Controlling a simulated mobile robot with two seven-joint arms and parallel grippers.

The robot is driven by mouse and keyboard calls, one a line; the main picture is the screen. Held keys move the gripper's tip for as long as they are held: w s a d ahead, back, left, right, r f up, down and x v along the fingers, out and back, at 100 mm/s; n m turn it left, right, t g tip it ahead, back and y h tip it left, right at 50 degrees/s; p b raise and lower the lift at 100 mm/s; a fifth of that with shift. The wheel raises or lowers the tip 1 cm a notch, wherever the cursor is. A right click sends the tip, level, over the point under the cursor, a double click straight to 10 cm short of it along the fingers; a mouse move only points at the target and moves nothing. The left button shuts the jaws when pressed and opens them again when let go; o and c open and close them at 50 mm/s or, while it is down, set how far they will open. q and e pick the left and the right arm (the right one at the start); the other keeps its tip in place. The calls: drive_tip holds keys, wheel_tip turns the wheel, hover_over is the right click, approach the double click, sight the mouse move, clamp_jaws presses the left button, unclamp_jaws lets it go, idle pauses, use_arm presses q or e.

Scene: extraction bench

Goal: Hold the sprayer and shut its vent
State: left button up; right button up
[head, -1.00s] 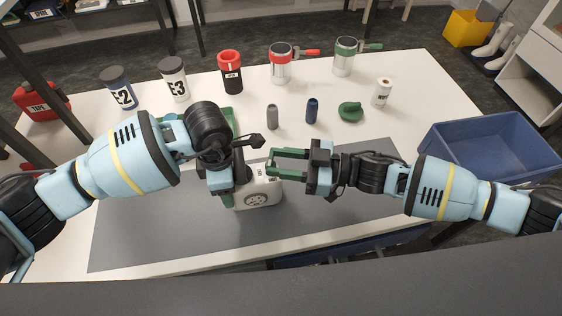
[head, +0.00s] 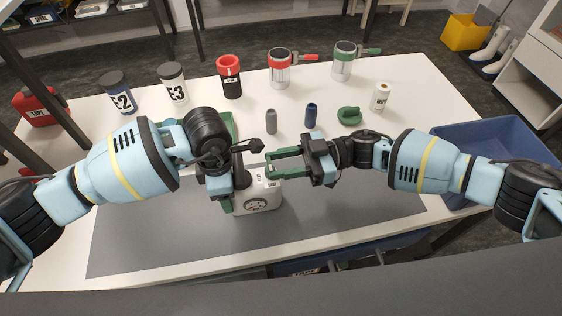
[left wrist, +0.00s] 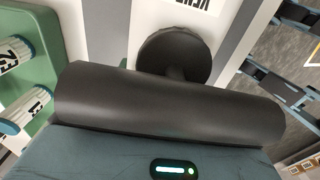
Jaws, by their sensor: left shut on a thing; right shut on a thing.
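The sprayer (head: 258,197) is a white container with a round dark emblem, standing on the grey mat. My left gripper (head: 240,180) is shut on its black handle (left wrist: 170,105), which fills the middle of the left wrist view. A round black cap (left wrist: 175,55) shows just beyond the handle, with an upside-down label partly cut off at the frame's top. My right gripper (head: 268,167) has its green fingers at the sprayer's top right and is shut on a part there. The picture does not show clearly which part. The vent cannot be made out clearly.
A green tray (head: 234,128) is behind my left arm. Several jars and cans line the back of the white table (head: 430,75). A grey bottle (head: 271,122), a blue bottle (head: 311,115) and a green object (head: 349,115) stand nearer. A blue bin (head: 500,140) is at the right.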

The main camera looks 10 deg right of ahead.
drive_tip(key=o, duration=1)
drive_tip(key=w+d, duration=0.1)
drive_tip(key=d, duration=1.1)
drive_tip(key=shift+w, duration=0.2)
use_arm(q)
drive_tip(key=o, duration=1.3)
drive_tip(key=shift+r, duration=0.15)
wheel_tip(320, 180, up, 12)
drive_tip(key=shift+f, duration=0.1)
